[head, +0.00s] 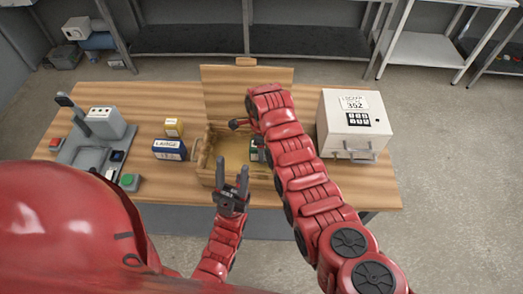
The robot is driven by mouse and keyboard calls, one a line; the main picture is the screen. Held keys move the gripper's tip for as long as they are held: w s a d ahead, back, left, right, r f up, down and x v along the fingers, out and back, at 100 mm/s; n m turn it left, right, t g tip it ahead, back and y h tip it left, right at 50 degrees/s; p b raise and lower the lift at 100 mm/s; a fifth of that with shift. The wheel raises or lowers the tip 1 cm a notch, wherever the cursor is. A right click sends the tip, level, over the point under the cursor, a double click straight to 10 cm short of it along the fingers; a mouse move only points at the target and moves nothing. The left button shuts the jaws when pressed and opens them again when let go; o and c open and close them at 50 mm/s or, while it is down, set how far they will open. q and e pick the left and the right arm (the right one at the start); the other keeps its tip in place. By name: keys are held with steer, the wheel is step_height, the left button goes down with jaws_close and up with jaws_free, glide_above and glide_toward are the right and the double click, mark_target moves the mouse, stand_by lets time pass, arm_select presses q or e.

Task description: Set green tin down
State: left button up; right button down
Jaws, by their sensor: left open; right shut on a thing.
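A wooden box (206,158) with its lid (220,92) raised stands in the middle of the workbench. The green tin (254,152) shows as a small dark green and pale patch at the right part of the box, mostly hidden by my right arm. My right gripper (255,139) is shut on the tin; its fingers are largely hidden behind the arm, which reaches over the box. I cannot tell whether the tin touches the box floor. My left gripper (232,172) is open and empty, fingers pointing up, in front of the box's front wall.
A blue and white carton (169,150) and a small yellow box (174,127) stand left of the wooden box. A grey device (104,122) with a green button (129,182) is at the far left. A white keypad safe (352,122) stands right. Some bench left of the safe is bare.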

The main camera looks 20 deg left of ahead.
steer(key=shift+f+p, duration=0.35)
steer(key=shift+f, duration=0.55)
steer(key=shift+f, duration=0.1)
steer(key=shift+f+b, duration=0.2)
steer(key=shift+b, duration=0.1)
steer(key=shift+c, duration=0.6)
jaws_free()
steer(key=shift+r, duration=0.1)
